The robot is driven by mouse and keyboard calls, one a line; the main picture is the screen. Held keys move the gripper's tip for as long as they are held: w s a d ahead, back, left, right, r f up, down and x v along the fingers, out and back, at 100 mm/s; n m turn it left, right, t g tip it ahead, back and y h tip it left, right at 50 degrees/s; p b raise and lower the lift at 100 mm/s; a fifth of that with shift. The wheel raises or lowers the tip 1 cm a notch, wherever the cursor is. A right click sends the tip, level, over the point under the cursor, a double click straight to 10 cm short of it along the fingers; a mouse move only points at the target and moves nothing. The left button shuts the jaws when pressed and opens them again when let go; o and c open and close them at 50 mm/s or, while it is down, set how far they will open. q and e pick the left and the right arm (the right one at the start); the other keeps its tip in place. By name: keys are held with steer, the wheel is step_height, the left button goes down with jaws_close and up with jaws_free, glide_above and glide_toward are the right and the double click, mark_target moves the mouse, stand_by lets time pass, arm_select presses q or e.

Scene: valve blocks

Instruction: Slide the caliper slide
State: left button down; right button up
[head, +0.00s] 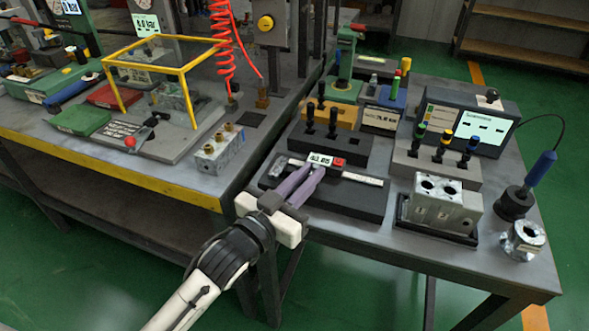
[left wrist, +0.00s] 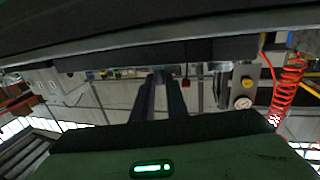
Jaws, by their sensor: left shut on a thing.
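A digital caliper lies on a black rest block (head: 355,205) near the left edge of the right-hand table. Its slide (head: 321,159) has a pale display with digits and a red end, and its silver beam (head: 362,178) reaches to the right. My left gripper (head: 317,169) comes from the front with its two purple fingers at the lower edge of the slide, shut on the slide. The fingertips hide part of it. In the left wrist view the dark fingers (left wrist: 160,95) run up close together, and the caliper cannot be made out clearly. My right gripper is not in view.
Behind the caliper stands a dark block with black-handled pins (head: 321,133). To the right are a metal valve block (head: 445,210), a grey holder with coloured plugs (head: 437,160), a display box (head: 470,120) and a blue-handled probe (head: 538,172). A yellow frame (head: 160,62) stands left.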

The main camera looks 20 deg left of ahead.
arm_select(q)
steer(key=shift+d, duration=0.1)
steer(key=c, duration=1.7)
jaws_free()
steer(key=shift+c, duration=0.2)
steer(key=v, duration=1)
steer(key=shift+s, duration=0.15)
steer(key=s+f+g+y, duration=0.1)
steer(key=s+f+g, duration=0.2)
steer(key=s+f, duration=0.2)
steer(key=s+f+g, duration=0.2)
steer(key=s+f, duration=0.3)
steer(key=f, duration=0.7)
steer(key=s+f+n+g+y, duration=0.1)
steer(key=s+f+g, duration=0.2)
steer(key=f, duration=0.6)
steer(key=shift+s+g+y+p, duration=0.3)
steer(key=shift+s, duration=0.6)
